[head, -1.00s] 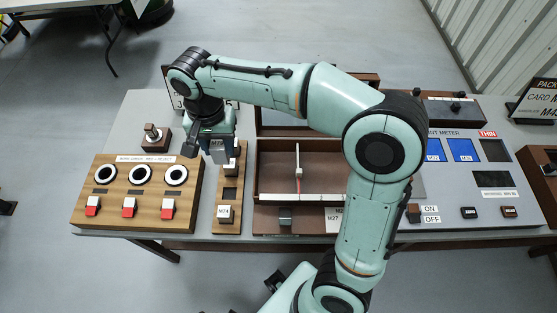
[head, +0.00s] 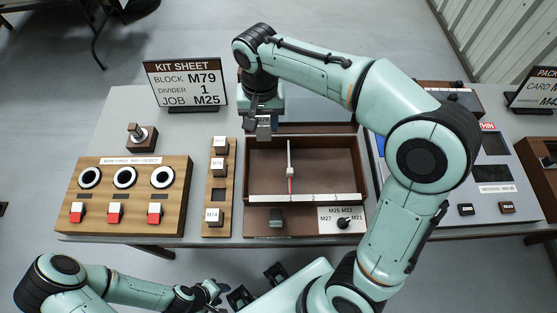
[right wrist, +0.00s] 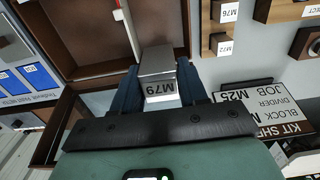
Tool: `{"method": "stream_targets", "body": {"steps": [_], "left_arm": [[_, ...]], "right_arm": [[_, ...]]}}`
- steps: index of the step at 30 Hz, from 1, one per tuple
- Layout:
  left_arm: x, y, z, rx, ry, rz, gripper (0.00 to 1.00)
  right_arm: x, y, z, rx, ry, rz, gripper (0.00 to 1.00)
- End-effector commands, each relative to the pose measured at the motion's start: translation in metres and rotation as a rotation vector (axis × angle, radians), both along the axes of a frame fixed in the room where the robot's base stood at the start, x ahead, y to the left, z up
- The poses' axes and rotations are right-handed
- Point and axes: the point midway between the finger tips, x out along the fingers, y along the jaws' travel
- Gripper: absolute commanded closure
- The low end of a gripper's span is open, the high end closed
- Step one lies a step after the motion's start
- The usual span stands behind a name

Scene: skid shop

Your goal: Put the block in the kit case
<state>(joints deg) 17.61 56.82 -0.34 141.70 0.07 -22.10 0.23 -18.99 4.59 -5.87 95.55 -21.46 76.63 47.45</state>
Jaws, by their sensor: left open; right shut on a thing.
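My right gripper (head: 263,120) is shut on a silvery block (head: 263,132). In the right wrist view the block (right wrist: 158,78) shows the label M79 between the fingers. The block is held at the back left corner of the kit case (head: 335,172), seemingly above its edge. The kit case is an open brown box with a thin upright divider (head: 290,160) and a white scale strip along its front. Its raised lid is partly hidden behind my arm. My left gripper (head: 212,291) is open and empty at the bottom, in front of the table.
A kit sheet (head: 187,85) reads block M79, divider 1, job M25. A wooden rack (head: 207,195) left of the case holds several labelled blocks and one empty slot. A switch panel (head: 180,205) stands further left, a meter panel (head: 490,188) right.

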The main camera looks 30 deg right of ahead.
Motion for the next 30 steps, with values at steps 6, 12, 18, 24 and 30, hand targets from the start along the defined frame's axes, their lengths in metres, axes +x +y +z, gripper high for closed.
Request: {"method": "stream_targets", "body": {"steps": [6,12,18,24,30], "left_arm": [[-0.007,0.0,-0.014,0.0,0.009,0.0,0.57],[-0.011,0.0,-0.021,0.0,0.012,0.0,0.57],[-0.012,0.0,-0.023,0.0,0.013,0.0,0.57],[-0.013,0.0,-0.026,-0.001,0.014,-0.001,0.57],[-0.014,0.0,-0.028,0.0,0.016,0.0,0.57]], "right_arm": [[-0.002,-0.001,-0.063,-0.002,0.008,-0.001,0.96],[-0.002,0.0,-0.113,-0.002,0.007,-0.001,0.96],[-0.001,-0.001,-0.138,-0.002,0.003,-0.002,0.96],[-0.001,-0.001,-0.162,-0.002,0.006,-0.002,0.96],[-0.001,-0.001,-0.182,-0.001,0.002,-0.002,0.96]]}}
